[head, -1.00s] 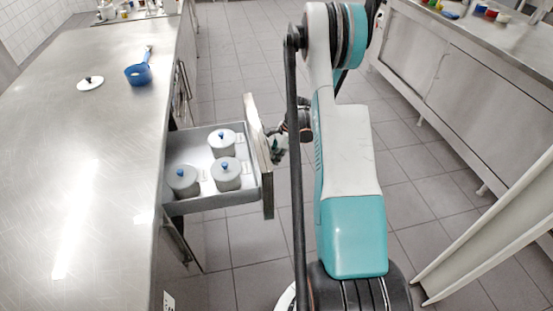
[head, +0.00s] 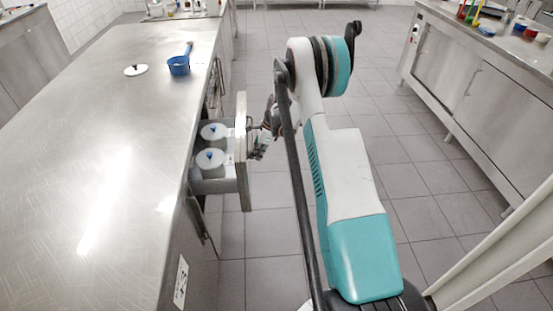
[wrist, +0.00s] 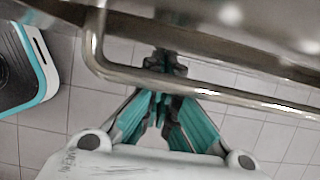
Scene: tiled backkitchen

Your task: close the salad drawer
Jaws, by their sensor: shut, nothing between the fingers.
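The salad drawer (head: 242,165) sticks out partway from the right side of the steel counter in the head view. Two pale lidded pots (head: 211,162) with blue knobs show inside it; its rear part is hidden under the counter top. My gripper (head: 256,146) is at the outer face of the drawer front, partly hidden by my arm. In the wrist view my gripper (wrist: 164,62) is shut and empty, its tips close to the drawer front, at the metal bar handle (wrist: 225,93). I cannot tell whether the tips touch the front.
The steel counter (head: 110,130) bears a blue saucepan (head: 179,66) and a white lid (head: 136,70). Steel cabinets (head: 470,85) stand on the right. A pale panel (head: 500,255) leans in at the lower right.

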